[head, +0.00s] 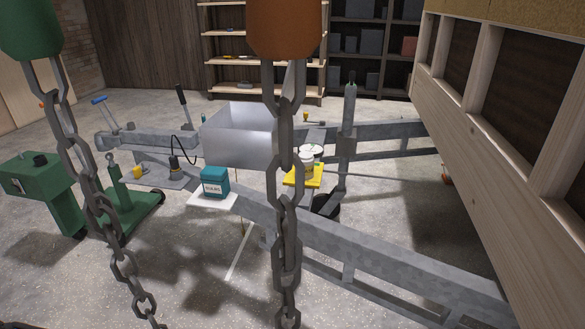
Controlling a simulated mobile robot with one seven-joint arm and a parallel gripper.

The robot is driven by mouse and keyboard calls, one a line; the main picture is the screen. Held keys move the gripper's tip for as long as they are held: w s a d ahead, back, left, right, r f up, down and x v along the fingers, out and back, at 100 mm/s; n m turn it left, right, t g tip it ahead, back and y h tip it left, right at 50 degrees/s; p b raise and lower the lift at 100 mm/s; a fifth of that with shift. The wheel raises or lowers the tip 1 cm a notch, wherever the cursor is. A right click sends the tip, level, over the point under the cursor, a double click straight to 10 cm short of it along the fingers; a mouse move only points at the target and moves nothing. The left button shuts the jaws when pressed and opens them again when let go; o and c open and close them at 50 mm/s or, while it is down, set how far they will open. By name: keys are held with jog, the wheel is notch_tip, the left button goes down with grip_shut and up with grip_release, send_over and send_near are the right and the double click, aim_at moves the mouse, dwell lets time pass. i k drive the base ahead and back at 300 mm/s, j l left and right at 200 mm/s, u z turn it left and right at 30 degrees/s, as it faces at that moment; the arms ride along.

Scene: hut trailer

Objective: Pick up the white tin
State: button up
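A small white round tin (307,158) stands on or just behind a yellow block (304,178) near the middle of the head view, by the trailer's drawbar. The hanging chain in front hides its left side. A white-topped round thing (313,149) shows right behind it; where one ends and the other begins is hard to tell. My gripper is not in view.
Two chains (285,205) (90,190) hang close in front. A teal box (215,183) sits on a white board (214,200). A grey metal box (237,135), drawbar beams (370,255), an upright jack post (347,125) and a wooden hut wall (510,150) surround the tin.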

aim_at(308, 159)
jog(key=j+z, duration=0.4)
jog(key=j, duration=0.6)
jog(key=i+j+z, duration=0.15)
jog(key=j, duration=0.2)
jog(key=i+j+z, duration=0.15)
jog(key=j, duration=0.15)
jog(key=j+z, duration=0.15)
jog(key=j, duration=0.2)
jog(key=i+j+z, duration=0.15)
jog(key=j, duration=0.15)
jog(key=j+z, duration=0.1)
jog(key=j, duration=0.2)
jog(key=i+j+z, duration=0.15)
jog(key=j, duration=0.2)
jog(key=i+j+z, duration=0.15)
jog(key=j, duration=0.15)
jog(key=i+j+z, duration=0.1)
jog(key=j, duration=0.25)
jog(key=i+j+z, duration=0.15)
jog(key=j, duration=0.15)
jog(key=i+j, duration=0.4)
jog(key=i, duration=0.75)
